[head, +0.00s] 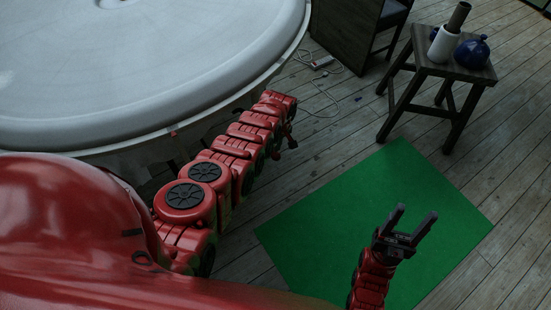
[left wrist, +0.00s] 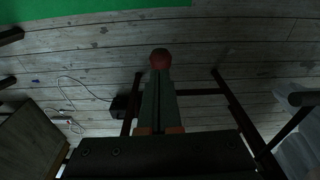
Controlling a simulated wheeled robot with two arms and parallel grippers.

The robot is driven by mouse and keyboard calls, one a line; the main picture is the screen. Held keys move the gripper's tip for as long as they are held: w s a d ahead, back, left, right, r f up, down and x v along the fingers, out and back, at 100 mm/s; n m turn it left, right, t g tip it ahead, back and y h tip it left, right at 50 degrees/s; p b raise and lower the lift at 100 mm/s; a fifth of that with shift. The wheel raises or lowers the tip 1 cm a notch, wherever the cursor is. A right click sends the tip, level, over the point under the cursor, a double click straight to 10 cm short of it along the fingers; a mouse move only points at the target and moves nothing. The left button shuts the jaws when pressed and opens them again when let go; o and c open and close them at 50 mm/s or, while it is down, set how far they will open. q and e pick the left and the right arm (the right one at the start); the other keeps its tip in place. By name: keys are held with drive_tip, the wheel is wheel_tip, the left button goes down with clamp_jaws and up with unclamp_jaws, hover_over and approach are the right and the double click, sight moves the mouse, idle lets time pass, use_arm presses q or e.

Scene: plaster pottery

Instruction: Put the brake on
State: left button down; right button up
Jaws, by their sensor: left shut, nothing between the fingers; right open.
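A red ball-shaped knob (left wrist: 160,58) shows in the left wrist view, right at the tips of my left gripper (left wrist: 160,75). The fingers are shut with nothing between them. Whether they touch the knob or only line up with it, I cannot tell. The knob's lever is hidden behind the fingers. In the head view my left arm runs beside the rim of a large pale grey round wheel (head: 120,60). A small red-tipped piece (head: 292,142) shows at the arm's far end; I cannot make out the fingers there. My right gripper (head: 411,213) is open and empty above a green mat (head: 350,215).
A wooden stool (head: 455,70) at the upper right carries a white cylinder (head: 442,45), a dark tube (head: 459,17) and a blue round pot (head: 472,52). A dark cabinet (head: 340,35) and a loose cable (head: 322,98) lie beyond the wheel. The mat is clear.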

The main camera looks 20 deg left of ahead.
sight(277, 155)
use_arm(q)
wheel_tip(277, 155, down, 4)
drive_tip(key=b, duration=0.3)
drive_tip(key=shift+a+f+b, duration=0.15)
drive_tip(key=shift+f+b, duration=0.05)
drive_tip(key=shift+b, duration=0.15)
drive_tip(key=shift+r, duration=0.1)
wheel_tip(277, 155, down, 4)
drive_tip(key=b, duration=0.4)
drive_tip(key=shift+w, duration=0.1)
drive_tip(key=shift+r, duration=0.1)
drive_tip(key=s+d+p, duration=0.1)
drive_tip(key=p, duration=0.1)
drive_tip(key=d+r+p, duration=0.1)
drive_tip(key=p, duration=0.1)
drive_tip(key=shift+s+d, duration=0.2)
drive_tip(key=shift+s, duration=0.2)
